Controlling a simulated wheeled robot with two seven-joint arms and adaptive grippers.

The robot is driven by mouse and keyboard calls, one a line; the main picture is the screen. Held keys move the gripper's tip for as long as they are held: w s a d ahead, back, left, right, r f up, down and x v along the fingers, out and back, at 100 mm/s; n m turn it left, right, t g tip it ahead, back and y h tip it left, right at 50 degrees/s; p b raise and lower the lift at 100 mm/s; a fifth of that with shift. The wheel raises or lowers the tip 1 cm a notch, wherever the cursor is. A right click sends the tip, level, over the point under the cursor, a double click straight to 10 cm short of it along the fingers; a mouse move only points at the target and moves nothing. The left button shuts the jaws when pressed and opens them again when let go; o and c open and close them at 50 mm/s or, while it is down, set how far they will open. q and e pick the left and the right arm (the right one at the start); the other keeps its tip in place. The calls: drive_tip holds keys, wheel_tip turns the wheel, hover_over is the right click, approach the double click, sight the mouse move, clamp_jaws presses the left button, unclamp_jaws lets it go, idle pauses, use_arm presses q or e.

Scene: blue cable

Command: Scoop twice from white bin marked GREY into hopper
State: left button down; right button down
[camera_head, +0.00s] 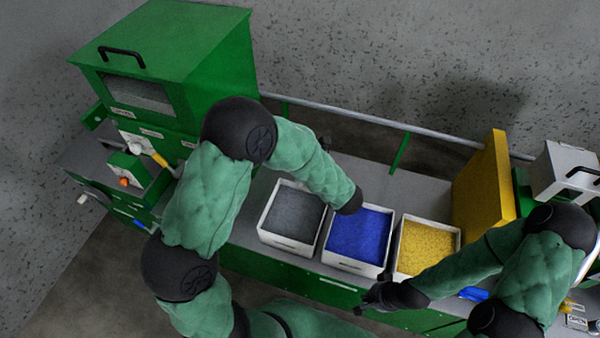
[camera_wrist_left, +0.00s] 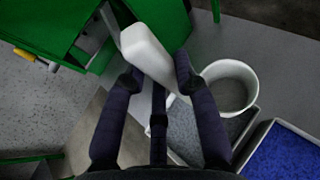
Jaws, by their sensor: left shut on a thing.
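The white bin with grey granules (camera_head: 264,233) stands left of the blue one in the head view; its label is too small to read. Its grey contents (camera_wrist_left: 190,135) also show in the left wrist view. My left gripper (camera_wrist_left: 157,75) is shut on the white handle of a scoop (camera_wrist_left: 145,48). The scoop's round white cup (camera_wrist_left: 253,88) is at the right, with a grey inside; I cannot tell if it is loaded. I cannot pick out the hopper for certain.
A large green machine (camera_head: 215,60) with a window and black handle stands at the back left. White bins of blue (camera_head: 360,234) and yellow granules (camera_head: 428,247) stand right of the grey one. A yellow panel (camera_head: 485,190) rises behind. A rail (camera_head: 390,125) runs along the back.

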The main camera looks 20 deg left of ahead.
use_arm(q)
drive_tip(key=s+d+n+g+y+p, duration=0.1)
drive_tip(key=s+d+n+g+y, duration=0.1)
drive_tip(key=s+n+g, duration=0.3)
drive_tip(key=a+f+h+b, duration=0.1)
drive_tip(key=a+f+b, duration=0.2)
drive_tip(key=f, duration=0.3)
drive_tip(key=s+a+f+h+b, duration=0.1)
drive_tip(key=a+f+h+b, duration=0.1)
drive_tip(key=a+f+b, duration=0.2)
drive_tip(key=a+f+n+g+h+b, duration=0.1)
drive_tip(key=a+f+b, duration=0.2)
drive_tip(key=f, duration=0.6)
drive_tip(key=shift+s+a+f+h+b, duration=0.2)
drive_tip(key=shift+a+f+h+b, duration=0.1)
drive_tip(key=shift+b, duration=0.9)
idle(0.8)
drive_tip(key=shift+d+r, duration=0.1)
